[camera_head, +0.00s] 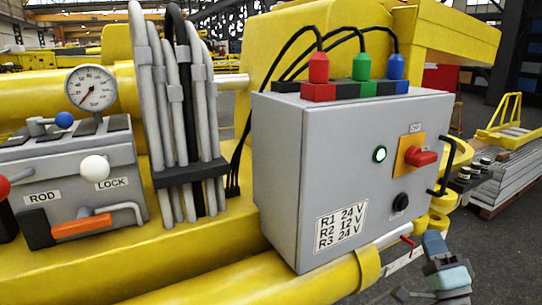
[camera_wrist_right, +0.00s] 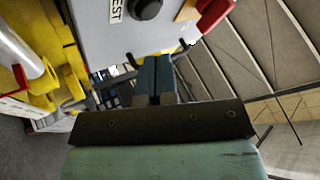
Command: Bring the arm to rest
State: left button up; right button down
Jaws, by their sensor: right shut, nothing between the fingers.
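My right gripper (camera_head: 434,242) is at the lower right of the head view, below and to the right of the grey control box (camera_head: 285,160). It is shut and empty. In the right wrist view its two blue fingers (camera_wrist_right: 154,78) are together, with the control box (camera_wrist_right: 100,35) beyond them at the top. The box face carries a lit green lamp (camera_head: 379,154), a red rotary switch (camera_head: 420,157) on a yellow plate and a black knob (camera_head: 400,202). Red, green and blue plugs (camera_head: 363,66) with black cables sit on top. My left gripper is not in view.
A black handle (camera_head: 446,165) juts from the box's right side. At left are a gauge (camera_head: 92,88) and a lever panel (camera_head: 70,170). Grey floor (camera_head: 500,250) is open at right.

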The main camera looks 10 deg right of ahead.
jog(key=s+a+f+n+g+y, duration=0.1)
jog(key=s+a+f+n+g, duration=0.2)
jog(key=f, duration=0.4)
jog(key=s+a+f+n+g+y+p, duration=0.1)
jog(key=s+a+f+n+g, duration=0.2)
jog(key=f, duration=0.5)
jog(key=s+a+f+n+g+y, duration=0.1)
jog(key=a+f+n+g, duration=0.15)
jog(key=a+f, duration=0.35)
jog(key=s+a+f+n+g, duration=0.2)
jog(key=s+a+f+n, duration=0.1)
jog(key=s+f, duration=0.4)
jog(key=s+a+f+n+g, duration=0.3)
jog(key=s+f+n, duration=0.2)
jog(key=f, duration=0.3)
jog(key=shift+s+a+f+h+p, duration=0.25)
jog(key=shift+s+p, duration=0.2)
jog(key=shift+s, duration=0.4)
jog(key=shift+r+g, duration=0.15)
jog(key=shift+g, duration=0.1)
